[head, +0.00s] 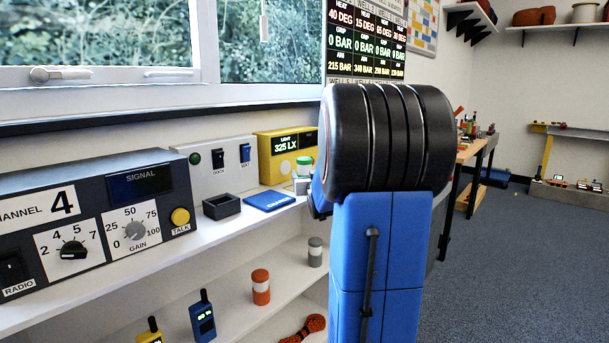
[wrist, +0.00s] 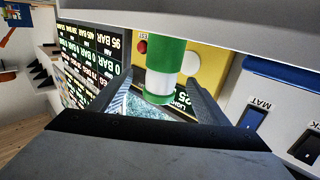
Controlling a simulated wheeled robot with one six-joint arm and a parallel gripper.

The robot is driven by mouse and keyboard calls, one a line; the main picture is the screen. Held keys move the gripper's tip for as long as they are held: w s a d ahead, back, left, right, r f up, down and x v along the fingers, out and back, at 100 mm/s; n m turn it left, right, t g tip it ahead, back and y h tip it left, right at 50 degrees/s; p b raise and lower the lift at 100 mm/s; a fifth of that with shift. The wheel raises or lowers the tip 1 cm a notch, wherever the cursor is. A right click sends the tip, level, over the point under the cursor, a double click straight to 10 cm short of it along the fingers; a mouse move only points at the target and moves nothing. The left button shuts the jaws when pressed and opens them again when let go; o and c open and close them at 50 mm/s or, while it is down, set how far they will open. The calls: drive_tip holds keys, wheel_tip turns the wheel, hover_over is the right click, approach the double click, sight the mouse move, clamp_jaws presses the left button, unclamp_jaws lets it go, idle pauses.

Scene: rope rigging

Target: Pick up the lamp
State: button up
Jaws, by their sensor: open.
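The lamp (wrist: 165,62) appears to be a small green and white cylinder. In the wrist view it lies between the two dark fingers of my open gripper (wrist: 157,92), with a visible gap on each side. In the head view the lamp (head: 304,165) is at the right end of the white counter, in front of the yellow light meter (head: 272,145). My arm hides most of my gripper there, and the lamp's base is hidden.
A blue book-like item (head: 269,200) and a dark open box (head: 222,206) lie left of the lamp.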

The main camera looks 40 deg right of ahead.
sight(305, 170)
drive_tip(key=shift+x, duration=2.6)
drive_tip(key=shift+w+a, duration=0.1)
drive_tip(key=c, duration=1.5)
drive_tip(key=shift+r, duration=0.1)
